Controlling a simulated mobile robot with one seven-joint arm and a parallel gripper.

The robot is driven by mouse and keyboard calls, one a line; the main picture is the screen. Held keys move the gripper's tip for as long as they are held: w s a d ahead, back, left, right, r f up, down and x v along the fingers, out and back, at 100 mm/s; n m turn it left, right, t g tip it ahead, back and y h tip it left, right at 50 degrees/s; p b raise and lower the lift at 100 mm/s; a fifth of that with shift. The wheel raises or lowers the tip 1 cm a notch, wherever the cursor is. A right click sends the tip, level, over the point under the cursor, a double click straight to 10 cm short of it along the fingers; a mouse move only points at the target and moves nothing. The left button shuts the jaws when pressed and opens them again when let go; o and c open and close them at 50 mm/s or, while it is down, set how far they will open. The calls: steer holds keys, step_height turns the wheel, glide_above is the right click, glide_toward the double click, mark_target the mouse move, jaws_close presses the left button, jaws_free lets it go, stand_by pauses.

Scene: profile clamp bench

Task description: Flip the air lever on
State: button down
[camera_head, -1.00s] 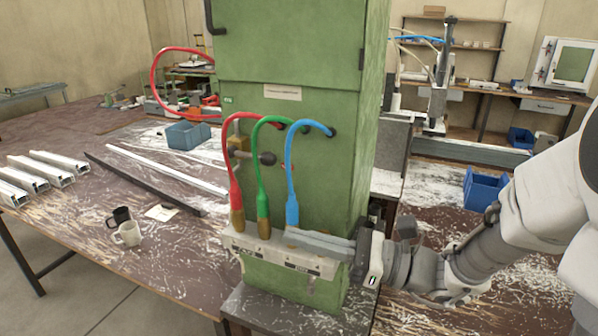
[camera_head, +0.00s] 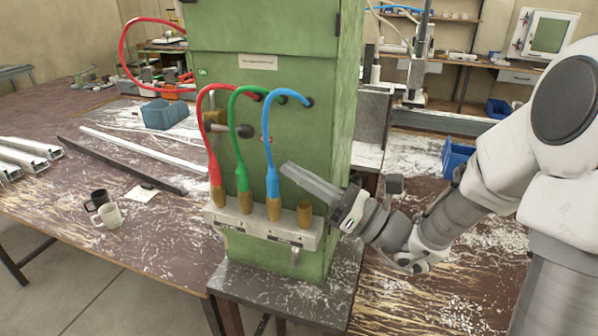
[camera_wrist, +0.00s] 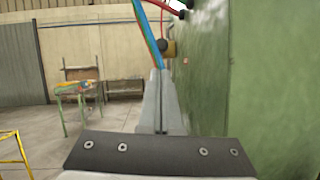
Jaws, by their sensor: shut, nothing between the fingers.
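A lever with a round black knob (camera_head: 245,131) sticks out to the right from a brass valve (camera_head: 212,118) on the front of the green cabinet (camera_head: 310,140). The red and green hoses partly cover it. The dark knob (camera_wrist: 162,45) and brass body (camera_wrist: 171,49) also show small in the wrist view, beyond the fingertips. My gripper (camera_head: 287,170) is shut and empty, its long grey fingers pointing up and left. Its tips are just right of the blue hose (camera_head: 268,140); I cannot tell whether they touch it. The fingers also show in the wrist view (camera_wrist: 161,76).
Red (camera_head: 205,140), green (camera_head: 234,150) and blue hoses arch from the cabinet to brass fittings on a grey manifold (camera_head: 262,228). An empty brass fitting (camera_head: 304,214) stands at its right end. Two mugs (camera_head: 107,214) and a blue bin (camera_head: 165,113) sit on the left bench.

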mark_target(244, 138)
steer(key=x, duration=0.7)
steer(key=shift+f, duration=0.1)
steer(key=shift+w+r+p, duration=0.1)
steer(key=shift+r+p, duration=0.15)
steer(key=shift+p, duration=0.3)
steer(key=shift+d+r+h+p, duration=0.15)
steer(key=shift+h+p, duration=0.15)
steer(key=shift+p, duration=0.15)
